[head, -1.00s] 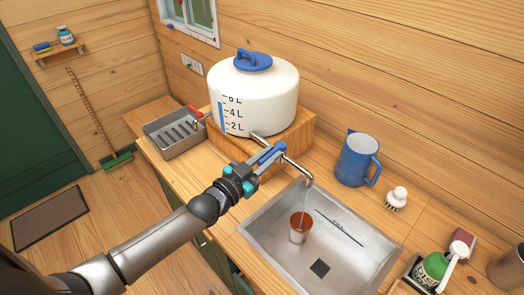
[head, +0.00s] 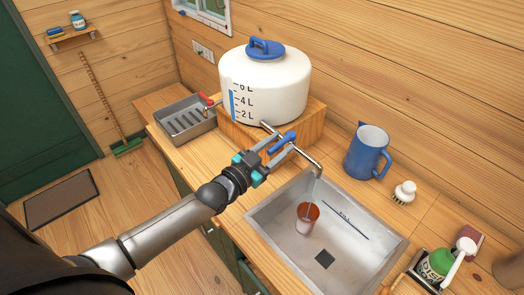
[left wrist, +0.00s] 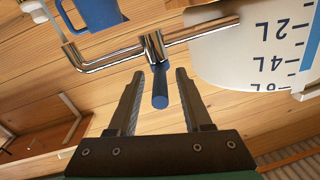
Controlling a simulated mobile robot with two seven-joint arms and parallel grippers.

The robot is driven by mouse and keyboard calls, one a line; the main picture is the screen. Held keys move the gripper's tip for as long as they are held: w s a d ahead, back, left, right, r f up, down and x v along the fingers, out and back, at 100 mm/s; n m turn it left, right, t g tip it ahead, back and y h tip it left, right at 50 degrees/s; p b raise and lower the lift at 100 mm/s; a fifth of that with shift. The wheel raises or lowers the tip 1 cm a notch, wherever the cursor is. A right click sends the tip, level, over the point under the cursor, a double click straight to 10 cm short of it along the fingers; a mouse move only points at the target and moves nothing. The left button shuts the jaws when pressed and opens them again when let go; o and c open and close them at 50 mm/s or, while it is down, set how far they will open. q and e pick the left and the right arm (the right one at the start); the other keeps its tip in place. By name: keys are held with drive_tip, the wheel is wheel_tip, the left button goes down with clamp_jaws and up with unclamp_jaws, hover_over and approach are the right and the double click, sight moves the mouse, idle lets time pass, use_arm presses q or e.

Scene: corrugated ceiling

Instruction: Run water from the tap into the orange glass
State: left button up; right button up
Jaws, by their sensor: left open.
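The orange glass (head: 307,219) stands upright in the sink (head: 268,226) under the spout. A thin stream of water (head: 312,192) runs from the tap (head: 304,158) down to the glass. The water level inside is too small to tell. My left gripper (head: 281,151) is open at the tap's blue lever (head: 283,143). In the left wrist view the lever (left wrist: 160,90) lies between the two open fingertips, with gaps on both sides. The tap comes out of the white water tank (head: 265,90). My right gripper is not in view.
A blue jug (head: 366,152) and a white brush (head: 404,192) stand behind the sink. A green bottle (head: 436,265) sits in a caddy at the right. A metal drying tray (head: 185,125) with a red-handled thing stands left of the tank.

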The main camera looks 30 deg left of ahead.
use_arm(q)
drive_tip(key=v, duration=1.5)
idle(2.7)
